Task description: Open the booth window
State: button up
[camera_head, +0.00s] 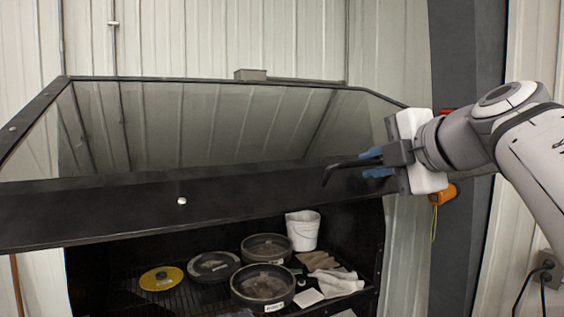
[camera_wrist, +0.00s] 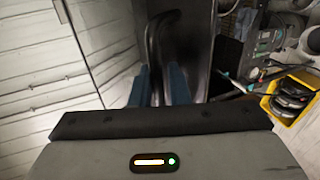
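The booth window (camera_head: 200,125) is a clear pane in a dark frame, tilted up in the head view. Its lower frame bar (camera_head: 110,205) stands out above the booth opening, and the inside shows below it. A black bent handle (camera_head: 333,172) sits near the right end of that bar. My gripper (camera_head: 372,163) is at the handle from the right, one blue finger above it and one below. In the wrist view my gripper (camera_wrist: 162,88) has the dark handle (camera_wrist: 153,40) between its blue fingers, with little or no gap. The exact contact is partly hidden.
Inside the booth, a yellow disc (camera_head: 162,278), several dark round pans (camera_head: 263,285), a white bucket (camera_head: 302,230) and gloves (camera_head: 338,282) lie on a rack. A dark column (camera_head: 470,60) stands behind my arm. A yellow bin (camera_wrist: 290,98) shows in the wrist view.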

jog(key=shift+o, duration=1.1)
notch_tip(320, 180, up, 10)
jog(key=shift+s+r, duration=0.15)
jog(key=shift+s, duration=0.1)
jog(key=shift+d, duration=0.15)
